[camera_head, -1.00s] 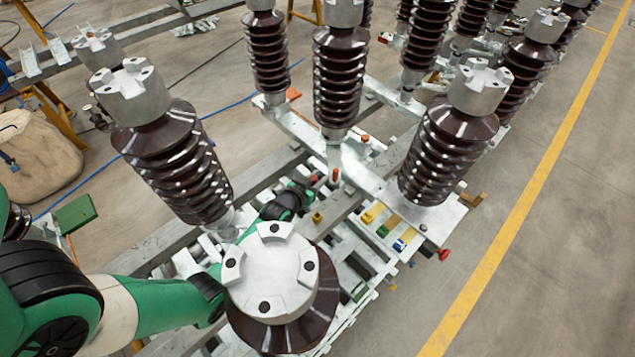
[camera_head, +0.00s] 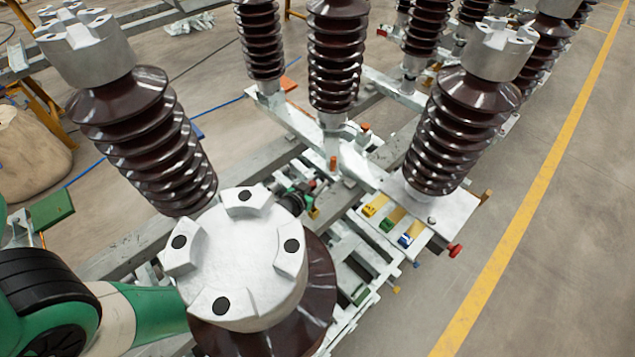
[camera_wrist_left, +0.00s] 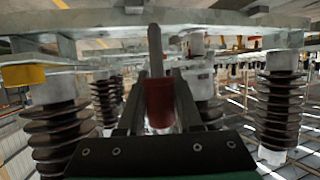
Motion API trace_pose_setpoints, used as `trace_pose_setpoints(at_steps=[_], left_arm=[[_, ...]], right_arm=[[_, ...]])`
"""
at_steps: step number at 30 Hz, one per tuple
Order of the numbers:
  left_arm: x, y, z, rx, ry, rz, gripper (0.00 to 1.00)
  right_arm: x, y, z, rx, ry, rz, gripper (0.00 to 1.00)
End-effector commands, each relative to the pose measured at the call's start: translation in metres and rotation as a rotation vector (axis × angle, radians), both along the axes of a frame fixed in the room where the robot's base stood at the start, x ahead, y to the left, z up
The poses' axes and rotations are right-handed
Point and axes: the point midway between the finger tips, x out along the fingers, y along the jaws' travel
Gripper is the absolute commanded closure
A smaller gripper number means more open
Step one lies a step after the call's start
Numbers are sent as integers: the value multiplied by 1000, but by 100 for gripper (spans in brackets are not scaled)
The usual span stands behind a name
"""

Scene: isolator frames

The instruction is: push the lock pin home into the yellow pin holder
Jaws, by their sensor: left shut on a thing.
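My left gripper (camera_wrist_left: 160,105) is shut on the lock pin (camera_wrist_left: 159,98). The pin has a red grip between the fingers and a grey shaft pointing away, its tip near a grey steel beam. In the head view my left gripper (camera_head: 309,187) shows small beside the steel frame, partly behind the near insulator. A yellow block (camera_head: 371,207), which looks like the yellow pin holder, sits on a plate beside green and blue ones. Another small yellow piece (camera_head: 314,212) lies close to the gripper. I cannot tell whether the pin touches a holder. My right gripper is not in view.
Tall brown ribbed insulators with grey caps stand around; the nearest (camera_head: 245,265) hides part of my left arm. A red knob (camera_head: 455,250) sticks out at the plate's right edge. In the wrist view, a yellow part (camera_wrist_left: 22,75) is at left. Floor right of the frame is clear.

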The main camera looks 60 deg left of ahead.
Motion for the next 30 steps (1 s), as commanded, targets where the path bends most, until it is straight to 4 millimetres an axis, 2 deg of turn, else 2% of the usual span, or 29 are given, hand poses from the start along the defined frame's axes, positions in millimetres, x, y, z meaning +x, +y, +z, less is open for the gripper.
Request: trace_pose_setpoints(at_steps=[15,30], left_arm=[[0,0,-52,1,-1,0,100],[0,0,-57,1,-1,0,100]], right_arm=[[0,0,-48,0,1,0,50],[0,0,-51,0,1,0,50]])
